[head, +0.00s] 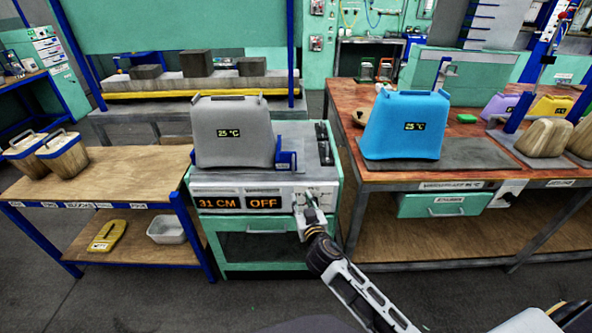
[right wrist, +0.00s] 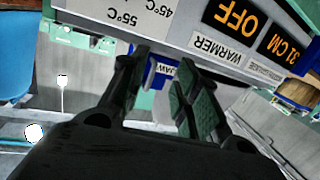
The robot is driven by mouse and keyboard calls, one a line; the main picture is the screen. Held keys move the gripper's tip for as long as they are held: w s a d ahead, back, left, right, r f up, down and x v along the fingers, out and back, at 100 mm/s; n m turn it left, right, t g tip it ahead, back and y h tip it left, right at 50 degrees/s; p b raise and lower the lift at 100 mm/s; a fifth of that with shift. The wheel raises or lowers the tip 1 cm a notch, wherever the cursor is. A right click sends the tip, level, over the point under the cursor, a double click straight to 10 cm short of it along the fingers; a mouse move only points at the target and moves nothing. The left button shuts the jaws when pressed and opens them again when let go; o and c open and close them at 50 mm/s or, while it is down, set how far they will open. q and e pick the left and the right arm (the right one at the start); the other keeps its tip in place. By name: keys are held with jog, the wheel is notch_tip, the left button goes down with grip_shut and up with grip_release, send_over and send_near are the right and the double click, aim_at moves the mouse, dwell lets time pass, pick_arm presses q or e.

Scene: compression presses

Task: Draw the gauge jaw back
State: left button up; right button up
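The gauge jaw (head: 287,160) is a small blue piece on top of the green-and-white warmer (head: 330,235), right of a grey case reading 25 °C (head: 235,150). The warmer's front displays read 31 CM and OFF. My right gripper (head: 310,206) is in front of the warmer's front panel, at its right end, below the jaw. In the right wrist view its fingers (right wrist: 160,82) stand apart with nothing seen held. A blue part with a partly hidden label ending in JAW (right wrist: 163,69) shows beyond them, between the fingers. My left gripper is not seen.
A wooden bench (head: 348,112) to the right bears a blue case (head: 405,130) on a dark mat. A wooden table (head: 130,168) to the left holds two lidded containers (head: 62,155) and has bare room on top. Grey floor lies in front.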

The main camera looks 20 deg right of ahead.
jog(key=m+t, duration=0.1)
send_near(294, 166)
jog(key=s, duration=0.3)
jog(key=shift+a+b, duration=0.25)
jog(key=shift+b, duration=0.05)
jog(key=shift+w, duration=0.1)
jog(key=shift+w+d, duration=0.25)
jog(key=shift+w, duration=2)
jog(key=shift+w+d, duration=0.2)
jog(key=shift+w, duration=2)
jog(key=shift+w+d, duration=0.25)
jog(key=shift+w, duration=2)
grip_shut()
